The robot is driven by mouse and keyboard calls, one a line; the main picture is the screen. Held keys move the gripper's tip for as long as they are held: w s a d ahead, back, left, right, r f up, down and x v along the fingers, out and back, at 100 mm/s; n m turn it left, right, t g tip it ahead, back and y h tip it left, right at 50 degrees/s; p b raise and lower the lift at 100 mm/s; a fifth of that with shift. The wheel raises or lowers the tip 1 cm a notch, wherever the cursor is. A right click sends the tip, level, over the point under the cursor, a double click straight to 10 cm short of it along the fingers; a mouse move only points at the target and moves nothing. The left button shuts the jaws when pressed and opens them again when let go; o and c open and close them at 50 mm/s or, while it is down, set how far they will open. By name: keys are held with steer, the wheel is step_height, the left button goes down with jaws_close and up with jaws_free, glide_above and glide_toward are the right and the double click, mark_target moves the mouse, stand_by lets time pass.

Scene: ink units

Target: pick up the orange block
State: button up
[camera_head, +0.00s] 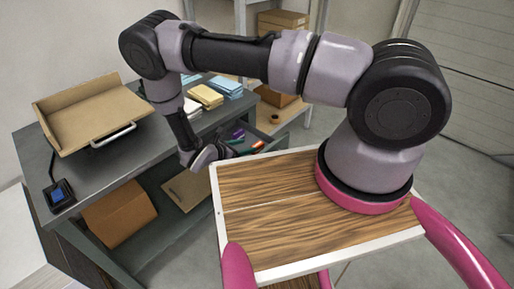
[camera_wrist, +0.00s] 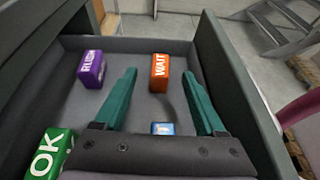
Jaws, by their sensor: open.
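The orange block (camera_wrist: 160,73), marked WAIT, stands in an open grey drawer (camera_wrist: 125,44) towards its far side in the wrist view. In the head view it is a small orange-red patch (camera_head: 258,145) in the drawer. My gripper (camera_wrist: 159,75) is open, with its two green fingers apart and nothing held between them. In the wrist view the orange block appears between the fingertips, towards the far end. I cannot tell whether the fingertips are level with it. In the head view my gripper (camera_head: 222,151) is over the drawer, partly hidden by my wrist.
A purple RUSH block (camera_wrist: 91,67) is left of the fingers. A green OK block (camera_wrist: 49,153) is at the near left, and a blue block (camera_wrist: 163,129) lies nearer, between the fingers. Drawer walls enclose them. A cardboard tray (camera_head: 90,112) stands on the grey desk (camera_head: 45,135).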

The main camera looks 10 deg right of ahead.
mark_target(259, 143)
steer(key=x, duration=0.9)
steer(key=shift+w+d+f, duration=0.1)
steer(key=shift+d+f, duration=0.1)
steer(key=shift+d, duration=0.1)
jaws_close()
